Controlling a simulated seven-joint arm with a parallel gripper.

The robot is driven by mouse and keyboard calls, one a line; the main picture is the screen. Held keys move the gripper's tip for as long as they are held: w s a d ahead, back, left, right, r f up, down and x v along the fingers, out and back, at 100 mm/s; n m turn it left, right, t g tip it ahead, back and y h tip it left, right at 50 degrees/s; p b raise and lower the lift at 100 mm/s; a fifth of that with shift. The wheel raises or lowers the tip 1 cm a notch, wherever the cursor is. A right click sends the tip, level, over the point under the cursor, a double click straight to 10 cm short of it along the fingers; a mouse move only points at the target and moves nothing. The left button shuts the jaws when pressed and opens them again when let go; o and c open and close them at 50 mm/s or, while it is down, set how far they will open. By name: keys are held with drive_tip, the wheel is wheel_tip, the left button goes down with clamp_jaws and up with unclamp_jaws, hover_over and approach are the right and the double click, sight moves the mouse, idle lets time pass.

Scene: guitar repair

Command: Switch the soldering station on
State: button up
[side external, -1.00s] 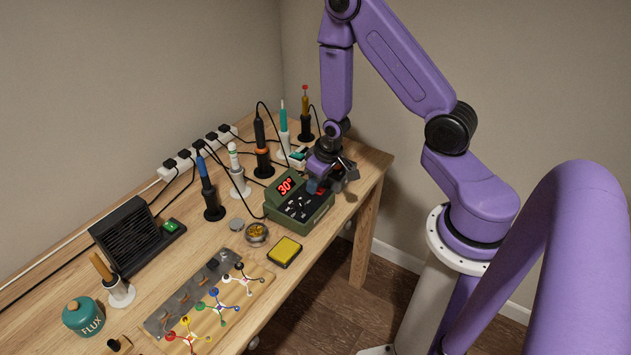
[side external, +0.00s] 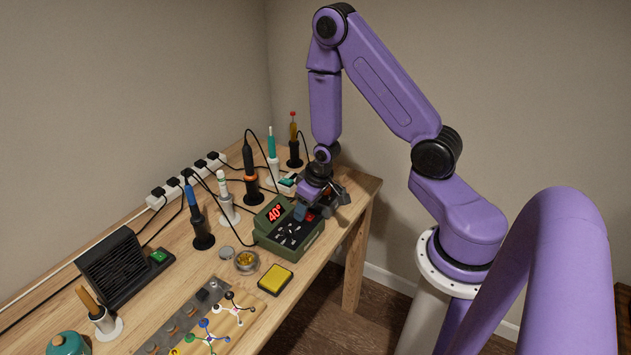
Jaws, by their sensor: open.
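The soldering station (side external: 288,236) is a green box on the wooden bench. Its tilted display (side external: 275,213) is lit red and reads 40°. Dark knobs or switches sit on its top panel, too small to tell apart, with a red part (side external: 310,217) near its right end. My gripper (side external: 318,212) points down over the right end of the station, open, with nothing seen between its fingers. Its fingers hide part of that end, and I cannot tell whether they touch the panel.
A soldering iron with an orange band (side external: 249,160) and several other tools in holders stand behind the station. A yellow sponge (side external: 275,279) and brass wool (side external: 246,262) lie in front. A power strip (side external: 187,181) and a fan (side external: 113,264) stand left.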

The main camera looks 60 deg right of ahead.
drive_tip(key=v, duration=1.6)
drive_tip(key=shift+r, duration=0.3)
drive_tip(key=shift+s, duration=0.1)
idle(0.4)
drive_tip(key=s+a+r+n+g, duration=0.1)
drive_tip(key=s+a+r+n, duration=0.2)
drive_tip(key=s+a+n, duration=0.3)
drive_tip(key=s+a+r+n+g, duration=0.2)
drive_tip(key=s+a+n, duration=0.4)
drive_tip(key=s, duration=0.5)
drive_tip(key=shift+s+a+r+n, duration=0.3)
drive_tip(key=shift+s+a+r, duration=0.1)
drive_tip(key=shift+a, duration=0.75)
drive_tip(key=shift+o, duration=0.5)
drive_tip(key=shift+w, duration=0.1)
